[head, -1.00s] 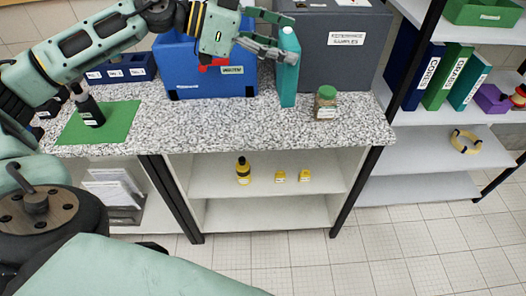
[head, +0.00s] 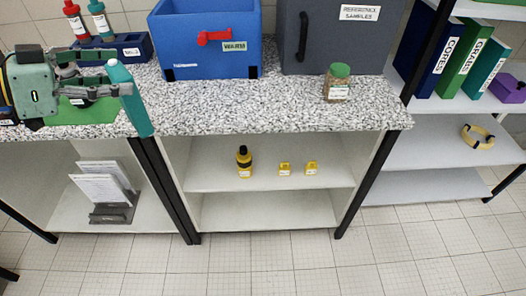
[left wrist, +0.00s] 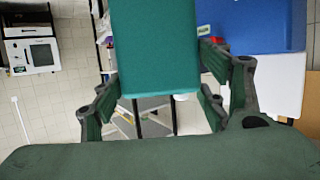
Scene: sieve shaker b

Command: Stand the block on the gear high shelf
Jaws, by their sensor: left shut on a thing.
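The teal block (head: 133,102) is a tall bar held by my left gripper (head: 117,77) at the left of the head view. It hangs tilted, its lower end in front of the bench's front edge and a little right of the green mat. In the left wrist view the block (left wrist: 155,48) fills the top middle, with the fingers (left wrist: 165,100) shut on its two sides. The shelving unit (head: 425,138) at the right has several levels; I cannot tell which shelf is the gear high shelf. My right gripper is not in view.
On the speckled bench (head: 215,118) stand a blue bin (head: 185,45), a grey cabinet (head: 360,50) and a green-lidded jar (head: 337,85). Right shelves hold binders (head: 458,65) and a yellow ring (head: 477,137).

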